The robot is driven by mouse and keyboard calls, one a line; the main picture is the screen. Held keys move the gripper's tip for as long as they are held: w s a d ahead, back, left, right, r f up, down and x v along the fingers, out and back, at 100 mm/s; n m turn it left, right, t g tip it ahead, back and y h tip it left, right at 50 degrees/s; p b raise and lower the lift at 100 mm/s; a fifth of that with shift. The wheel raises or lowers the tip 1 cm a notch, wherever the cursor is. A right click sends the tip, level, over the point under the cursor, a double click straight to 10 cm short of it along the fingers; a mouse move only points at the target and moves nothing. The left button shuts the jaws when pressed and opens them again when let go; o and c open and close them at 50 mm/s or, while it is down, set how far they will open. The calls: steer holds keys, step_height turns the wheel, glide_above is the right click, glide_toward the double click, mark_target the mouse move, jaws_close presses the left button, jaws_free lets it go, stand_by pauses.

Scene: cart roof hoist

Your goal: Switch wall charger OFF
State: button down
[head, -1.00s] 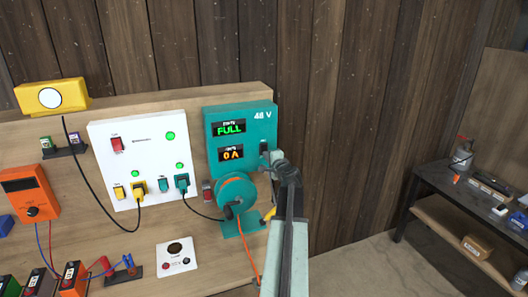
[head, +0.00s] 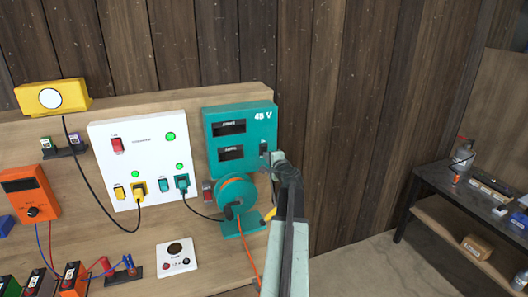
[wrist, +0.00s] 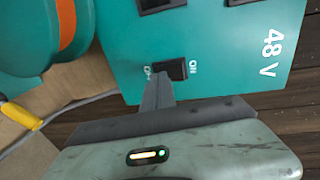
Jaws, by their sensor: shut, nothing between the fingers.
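The wall charger is a teal box marked 48 V (head: 240,115), mounted on the wooden board; it also shows in the wrist view (wrist: 220,50). Its two display windows (head: 230,127) are dark. Its black rocker switch (head: 264,147) is on the right side of the face. In the wrist view the switch (wrist: 176,69) lies between the ON label on the right and a partly hidden label on the left. My gripper (wrist: 160,78) is shut and empty, its tips at the left end of the switch, seemingly touching it.
A teal reel (head: 237,194) with orange cable sits below the charger. A white panel (head: 140,160) with lit green lamps, switches and plugs is to the left. A dark workbench (head: 460,190) stands at the right, with open floor before it.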

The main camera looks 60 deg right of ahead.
steer(key=v, duration=0.5)
steer(key=shift+s+a+r+p, duration=0.15)
steer(key=shift+s+a+p, duration=0.15)
steer(key=shift+p, duration=0.1)
